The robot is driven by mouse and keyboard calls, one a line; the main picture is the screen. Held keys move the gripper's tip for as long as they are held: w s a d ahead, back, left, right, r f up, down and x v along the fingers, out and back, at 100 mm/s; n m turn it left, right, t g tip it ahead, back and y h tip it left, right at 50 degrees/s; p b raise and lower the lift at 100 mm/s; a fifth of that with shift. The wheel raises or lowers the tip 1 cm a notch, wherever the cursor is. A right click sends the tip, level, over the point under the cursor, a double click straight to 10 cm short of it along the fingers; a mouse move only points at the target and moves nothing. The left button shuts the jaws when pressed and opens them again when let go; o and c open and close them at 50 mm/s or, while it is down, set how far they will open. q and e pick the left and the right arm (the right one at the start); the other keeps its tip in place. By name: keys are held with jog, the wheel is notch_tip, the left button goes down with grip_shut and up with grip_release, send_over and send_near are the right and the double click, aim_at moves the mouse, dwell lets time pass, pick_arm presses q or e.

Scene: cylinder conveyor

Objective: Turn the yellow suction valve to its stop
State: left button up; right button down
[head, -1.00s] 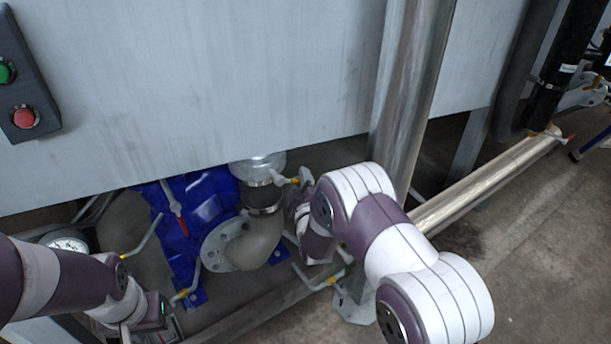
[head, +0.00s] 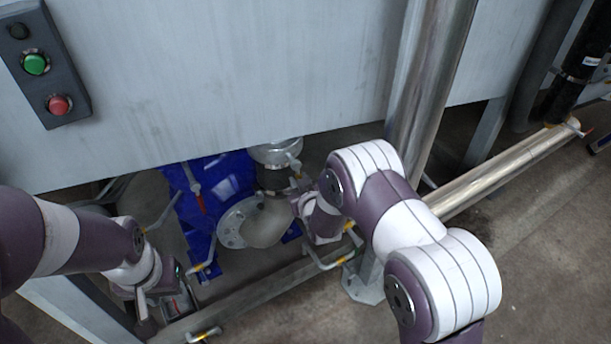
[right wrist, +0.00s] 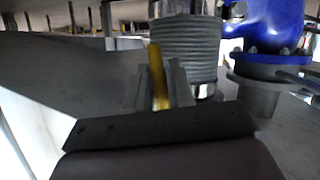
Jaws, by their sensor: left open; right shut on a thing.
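The yellow valve handle (right wrist: 156,66) shows as a narrow upright bar, tilted slightly, in the right wrist view. My right gripper (right wrist: 163,88) is shut on it, with its grey fingers on either side. In the head view my right gripper (head: 303,195) is beside the grey suction pipe elbow, and my own arm hides part of it. A small yellow-marked handle end (head: 297,176) shows close to that gripper. My left gripper (head: 158,305) is open and empty at the lower left, away from the valve.
A blue pump (head: 215,180) and the grey pipe elbow (head: 262,225) stand under the grey tank wall (head: 240,80). Other lever handles with yellow ends (head: 200,267) stick out around them. A steel pipe (head: 425,80) rises on the right. A button panel (head: 45,65) is at the upper left.

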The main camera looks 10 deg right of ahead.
jog(key=shift+s+a+f+m+g+y, duration=0.15)
jog(key=shift+s+a+m+g+y, duration=0.1)
jog(key=shift+a+m+g+y, duration=0.25)
jog(key=shift+a, duration=0.15)
jog(key=c, duration=1.1)
grip_release()
jog(key=shift+p+v, duration=1.7)
jog(key=shift+v, duration=4.7)
jog(key=shift+f, duration=0.1)
